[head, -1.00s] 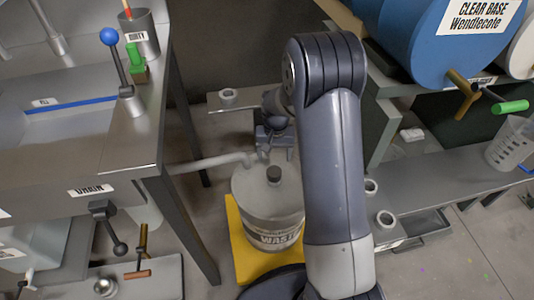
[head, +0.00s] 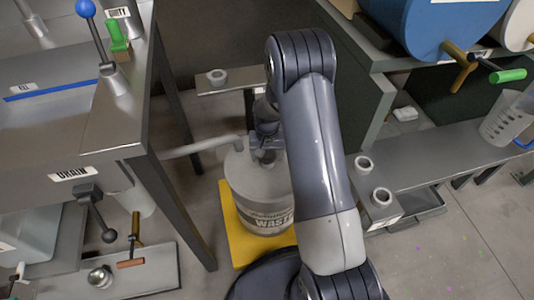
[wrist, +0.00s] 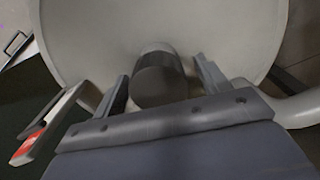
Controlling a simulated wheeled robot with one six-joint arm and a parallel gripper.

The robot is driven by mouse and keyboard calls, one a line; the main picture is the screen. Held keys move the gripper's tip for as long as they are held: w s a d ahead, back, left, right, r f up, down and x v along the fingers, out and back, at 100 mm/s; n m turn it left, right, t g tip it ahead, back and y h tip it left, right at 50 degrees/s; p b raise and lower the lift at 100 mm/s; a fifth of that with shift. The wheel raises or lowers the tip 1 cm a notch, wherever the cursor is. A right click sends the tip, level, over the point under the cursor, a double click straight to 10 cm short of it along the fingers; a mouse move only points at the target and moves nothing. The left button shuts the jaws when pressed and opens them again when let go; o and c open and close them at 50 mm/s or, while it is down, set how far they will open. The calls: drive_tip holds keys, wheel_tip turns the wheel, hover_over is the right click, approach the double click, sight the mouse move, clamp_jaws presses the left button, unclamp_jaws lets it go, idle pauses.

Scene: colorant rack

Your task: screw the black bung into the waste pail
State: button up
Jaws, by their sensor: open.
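The waste pail (head: 258,190) is a grey drum with a "WASTE" label, standing on a yellow mat (head: 229,222). Its pale top (wrist: 95,35) fills much of the wrist view. The black bung (wrist: 160,86) is a short dark cylinder on the pail's top. My gripper (wrist: 161,72) is open, with one finger on each side of the bung and a gap visible on both sides. In the head view my gripper (head: 266,146) is over the top of the pail and mostly hides the bung. I cannot tell how deep the bung sits.
A grey pipe (head: 200,147) runs to the pail from the left bench (head: 115,130). A shelf (head: 455,150) with a clear beaker (head: 505,120) stands right. A blue drum (head: 430,30) is above it. A low tray (head: 150,275) lies front left.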

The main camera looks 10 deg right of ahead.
drive_tip(key=shift+c, duration=0.2)
drive_tip(key=c, duration=1)
drive_tip(key=o, duration=0.9)
drive_tip(key=shift+c, duration=0.2)
drive_tip(key=n, duration=0.7)
drive_tip(key=shift+a, duration=0.15)
drive_tip(key=shift+c, duration=0.4)
drive_tip(key=c, duration=0.8)
drive_tip(key=m, duration=0.6)
drive_tip(key=shift+m+b, duration=0.3)
drive_tip(key=shift+m, duration=0.1)
drive_tip(key=m, duration=0.7)
drive_tip(key=shift+d, duration=0.25)
